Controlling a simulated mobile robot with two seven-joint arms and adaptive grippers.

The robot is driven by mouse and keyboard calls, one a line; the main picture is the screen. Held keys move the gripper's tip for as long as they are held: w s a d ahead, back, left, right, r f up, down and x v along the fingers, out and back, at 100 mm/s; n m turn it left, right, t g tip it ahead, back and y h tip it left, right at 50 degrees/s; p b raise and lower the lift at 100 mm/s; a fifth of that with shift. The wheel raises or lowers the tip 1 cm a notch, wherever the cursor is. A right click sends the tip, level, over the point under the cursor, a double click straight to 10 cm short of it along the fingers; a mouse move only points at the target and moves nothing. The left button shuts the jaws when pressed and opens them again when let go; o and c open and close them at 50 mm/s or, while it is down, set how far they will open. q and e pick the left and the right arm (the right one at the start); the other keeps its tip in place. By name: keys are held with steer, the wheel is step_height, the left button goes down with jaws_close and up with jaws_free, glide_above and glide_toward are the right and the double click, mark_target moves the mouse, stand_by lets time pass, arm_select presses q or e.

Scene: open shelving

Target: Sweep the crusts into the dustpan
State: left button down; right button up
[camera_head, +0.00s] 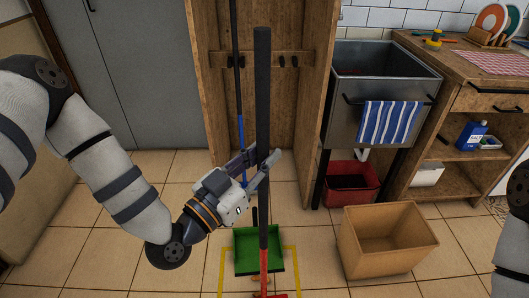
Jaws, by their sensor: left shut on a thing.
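My left gripper (264,162) is shut on the long handle of a broom (263,90). The handle is dark above and red below and stands close to upright. Its red head is cut off by the bottom edge of the picture. A green dustpan (243,258) lies on the floor just behind and left of the broom's lower part, within yellow floor lines.
A dark and blue pole (240,130) stands in the open wooden cabinet (312,110) behind. An open cardboard box (386,252) and a red bin (351,199) are to the right, near the sink (385,66). Tiled floor left of the dustpan is clear.

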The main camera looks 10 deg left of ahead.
arm_select(q)
steer(key=w+a+b, duration=0.4)
steer(key=w, duration=0.7)
steer(key=w+a+b, duration=0.4)
steer(key=w+a, duration=0.1)
steer(key=w, duration=0.7)
step_height(320, 180, up, 7)
steer(key=w+p, duration=0.1)
steer(key=w, duration=0.1)
steer(key=shift+a+p, duration=0.3)
arm_select(e)
steer(key=s+f+g, duration=0.2)
steer(key=s+f, duration=0.5)
steer(key=shift+f+g, duration=0.3)
arm_select(q)
steer(key=shift+w, duration=0.1)
